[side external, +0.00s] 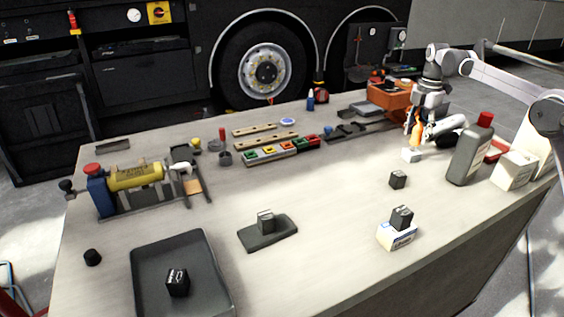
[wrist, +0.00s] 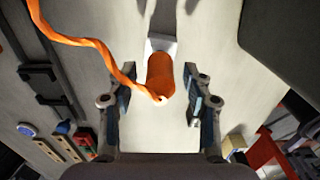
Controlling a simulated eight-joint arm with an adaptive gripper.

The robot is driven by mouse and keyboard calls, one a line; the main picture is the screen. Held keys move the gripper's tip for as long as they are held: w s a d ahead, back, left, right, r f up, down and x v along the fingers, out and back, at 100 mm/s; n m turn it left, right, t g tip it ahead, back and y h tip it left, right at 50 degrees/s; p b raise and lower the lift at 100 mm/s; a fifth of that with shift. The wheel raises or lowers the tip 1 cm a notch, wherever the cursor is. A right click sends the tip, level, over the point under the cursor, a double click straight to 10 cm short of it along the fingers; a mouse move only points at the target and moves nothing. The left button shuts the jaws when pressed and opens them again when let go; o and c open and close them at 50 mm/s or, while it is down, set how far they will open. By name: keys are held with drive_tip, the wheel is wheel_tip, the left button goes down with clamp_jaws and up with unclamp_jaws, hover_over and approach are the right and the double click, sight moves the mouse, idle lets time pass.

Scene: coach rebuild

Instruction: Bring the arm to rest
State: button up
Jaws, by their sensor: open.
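My gripper (side external: 420,112) is over the far right part of the workbench (side external: 330,200), with its fingers pointing down. In the wrist view my gripper (wrist: 160,88) has its two fingers wide apart. An orange piece (wrist: 160,76) with an orange cord shows between the fingers, with clear bench surface on both sides of it. It looks free of the fingers, though its exact distance below them is hard to tell. In the side view the orange piece (side external: 415,134) stands upright under my gripper, at a small white block (side external: 411,155).
A grey bottle with a red cap (side external: 467,155) and a white box (side external: 514,170) stand right of my gripper. An orange toolbox (side external: 390,97) is behind it. Dark blocks (side external: 398,180) and a black tray (side external: 205,250) are nearer. The bench's middle is mostly clear.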

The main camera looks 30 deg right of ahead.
drive_tip(key=shift+f, duration=1.5)
wheel_tip(320, 180, up, 12)
drive_tip(key=shift+r, duration=0.15)
wheel_tip(320, 180, down, 12)
drive_tip(key=shift+f, duration=0.1)
wheel_tip(320, 180, up, 10)
drive_tip(key=shift+f, duration=0.25)
drive_tip(key=s+a, duration=0.4)
drive_tip(key=a, duration=0.5)
drive_tip(key=s+a+f, duration=0.1)
drive_tip(key=s+a, duration=0.3)
drive_tip(key=a, duration=0.5)
drive_tip(key=shift+a+f, duration=0.2)
drive_tip(key=shift+w, duration=0.1)
